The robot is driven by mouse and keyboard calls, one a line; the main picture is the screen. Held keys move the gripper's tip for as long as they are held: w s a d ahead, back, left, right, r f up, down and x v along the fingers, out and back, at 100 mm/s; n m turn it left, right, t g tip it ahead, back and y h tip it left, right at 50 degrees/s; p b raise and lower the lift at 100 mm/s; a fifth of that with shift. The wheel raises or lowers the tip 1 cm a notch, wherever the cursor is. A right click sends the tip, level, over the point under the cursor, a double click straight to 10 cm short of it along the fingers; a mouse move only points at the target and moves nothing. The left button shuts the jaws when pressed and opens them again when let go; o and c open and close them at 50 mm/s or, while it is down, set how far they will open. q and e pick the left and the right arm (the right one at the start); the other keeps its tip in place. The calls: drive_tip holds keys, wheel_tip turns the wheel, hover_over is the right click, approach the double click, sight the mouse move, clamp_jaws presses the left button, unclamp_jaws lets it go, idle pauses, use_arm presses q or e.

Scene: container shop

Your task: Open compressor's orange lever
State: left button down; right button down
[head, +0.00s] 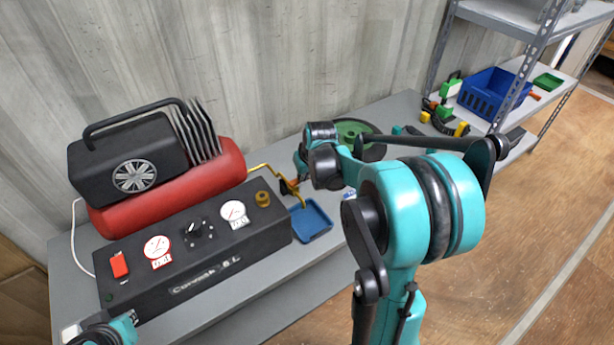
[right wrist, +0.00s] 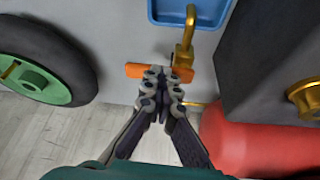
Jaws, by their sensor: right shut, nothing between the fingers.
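The compressor has a red tank (head: 190,185), a black motor housing (head: 125,160) and a black gauge panel (head: 205,270). A brass pipe with a valve (head: 268,170) leaves its right end. The orange lever (right wrist: 136,70) lies crosswise on the valve (right wrist: 184,52) in the right wrist view. My right gripper (right wrist: 163,76) is shut and empty, its fingertips against or just in front of the lever, covering its middle; contact cannot be told. In the head view my arm and wrist partly hide the lever. Part of my left gripper (head: 85,334) shows at the bottom left; its fingers are unclear.
A blue tray (head: 310,221) lies on the grey table beside the panel. A green-hubbed wheel (head: 352,130) stands behind my right wrist. A metal shelf with a blue crate (head: 487,95) stands at the right. The wall is close behind the table.

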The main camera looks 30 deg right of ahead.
drive_tip(key=shift+s+a+f, duration=0.1)
drive_tip(key=shift+a+f, duration=0.05)
drive_tip(key=shift+f, duration=0.1)
idle(0.7)
drive_tip(key=c, duration=1.7)
unclamp_jaws()
drive_tip(key=o, duration=1.1)
drive_tip(key=shift+w+f, duration=0.15)
drive_tip(key=shift+w, duration=0.1)
drive_tip(key=shift+c, duration=0.2)
drive_tip(key=o, duration=0.6)
drive_tip(key=v, duration=1.2)
